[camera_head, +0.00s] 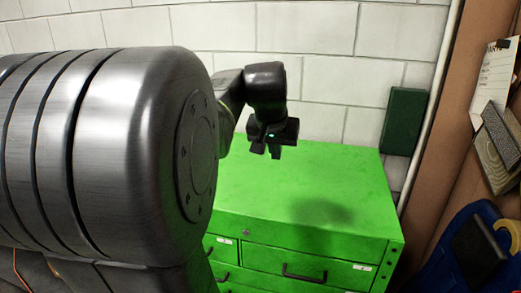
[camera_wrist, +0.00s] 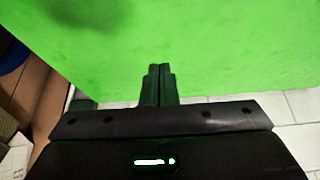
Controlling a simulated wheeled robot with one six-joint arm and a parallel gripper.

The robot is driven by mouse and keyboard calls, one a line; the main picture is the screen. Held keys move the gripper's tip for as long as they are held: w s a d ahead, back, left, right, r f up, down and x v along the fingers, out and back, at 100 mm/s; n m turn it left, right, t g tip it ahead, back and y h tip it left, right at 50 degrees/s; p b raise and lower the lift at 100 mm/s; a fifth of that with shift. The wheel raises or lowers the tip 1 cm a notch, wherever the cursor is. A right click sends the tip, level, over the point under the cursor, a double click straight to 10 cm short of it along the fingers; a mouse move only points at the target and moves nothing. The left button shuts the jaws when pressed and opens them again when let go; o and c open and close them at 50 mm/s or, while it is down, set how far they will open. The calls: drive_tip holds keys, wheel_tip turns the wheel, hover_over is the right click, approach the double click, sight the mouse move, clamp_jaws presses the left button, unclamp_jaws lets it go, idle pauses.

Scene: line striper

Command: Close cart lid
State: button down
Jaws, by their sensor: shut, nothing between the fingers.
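A bright green cart (camera_head: 300,228) with drawers stands against the wall in the head view. Its lid (camera_head: 350,180) lies flat across the top, with no gap that I can see at the front edge. My gripper (camera_head: 267,152) is above the rear left part of the lid, fingers pointing down. In the wrist view, my gripper (camera_wrist: 159,70) has its two fingers together with nothing between them, and the green lid (camera_wrist: 215,45) fills the space beyond them. I cannot tell whether the fingertips touch the lid. My arm hides the cart's left side.
A white block wall (camera_head: 310,80) is close behind the cart. A dark green box (camera_head: 404,120) is on the wall at right. A brown wooden panel (camera_head: 445,165) and a blue item (camera_head: 480,250) stand to the right of the cart.

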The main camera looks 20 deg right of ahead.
drive_tip(key=shift+f, duration=0.2)
wheel_tip(320, 180, down, 12)
drive_tip(key=s+a+t+h+b, duration=0.1)
drive_tip(key=s+t+b, duration=0.1)
drive_tip(key=b, duration=1.2)
drive_tip(key=shift+s+a, duration=0.3)
drive_tip(key=shift+a, duration=0.1)
drive_tip(key=shift+r, duration=0.25)
drive_tip(key=p+v, duration=0.3)
drive_tip(key=v, duration=1)
drive_tip(key=shift+w+r, duration=0.3)
drive_tip(key=shift+w, duration=0.1)
drive_tip(key=shift+d, duration=0.15)
